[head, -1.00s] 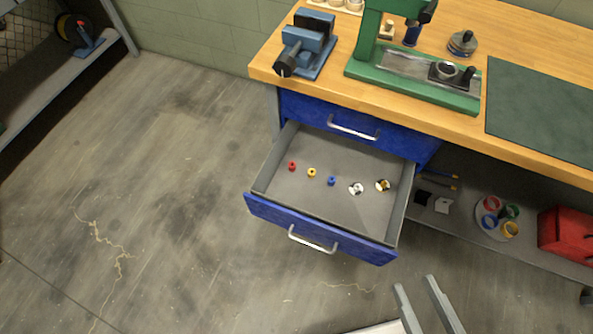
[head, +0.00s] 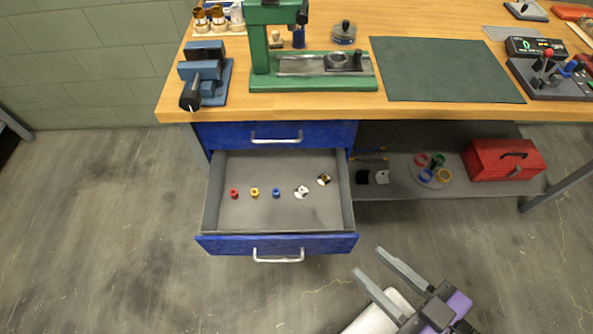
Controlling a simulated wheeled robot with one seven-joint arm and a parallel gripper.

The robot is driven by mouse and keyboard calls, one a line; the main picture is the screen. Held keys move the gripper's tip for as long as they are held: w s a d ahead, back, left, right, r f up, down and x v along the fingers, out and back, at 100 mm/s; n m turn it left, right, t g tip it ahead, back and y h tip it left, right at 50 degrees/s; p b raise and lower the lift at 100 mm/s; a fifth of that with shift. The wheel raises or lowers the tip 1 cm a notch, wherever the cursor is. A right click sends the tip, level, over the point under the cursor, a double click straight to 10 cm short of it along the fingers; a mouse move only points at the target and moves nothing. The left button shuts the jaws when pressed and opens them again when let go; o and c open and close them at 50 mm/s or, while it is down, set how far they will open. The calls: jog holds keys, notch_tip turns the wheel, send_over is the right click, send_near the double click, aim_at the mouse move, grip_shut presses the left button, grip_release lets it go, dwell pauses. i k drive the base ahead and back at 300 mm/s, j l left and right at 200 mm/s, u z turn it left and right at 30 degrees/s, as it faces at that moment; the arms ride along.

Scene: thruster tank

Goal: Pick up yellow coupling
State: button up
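The yellow coupling (head: 255,192) is a small ring-like piece standing in the open lower drawer (head: 213,205) of the workbench. It sits between a red coupling (head: 234,193) on its left and a blue coupling (head: 276,193) on its right. My gripper (head: 366,262) is at the lower right, in front of the drawer and to its right. Its two grey fingers are spread wide apart with nothing between them. It is well clear of the yellow coupling.
The drawer's blue front (head: 230,246) has a silver handle. A shelf at right holds a red toolbox (head: 505,160) and coloured rings. The bench above carries a blue vise (head: 204,75) and green press (head: 260,70).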

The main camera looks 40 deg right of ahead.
aim_at(254, 194)
jog(key=z, duration=1.75)
jog(key=u, duration=1.75)
jog(key=i+l+u, duration=0.15)
jog(key=l, duration=0.4)
jog(key=i+l+u, duration=0.15)
jog(key=l, duration=0.35)
jog(key=l+u, duration=0.15)
jog(key=l, duration=0.4)
jog(key=i+l+u, duration=0.15)
jog(key=l, duration=0.45)
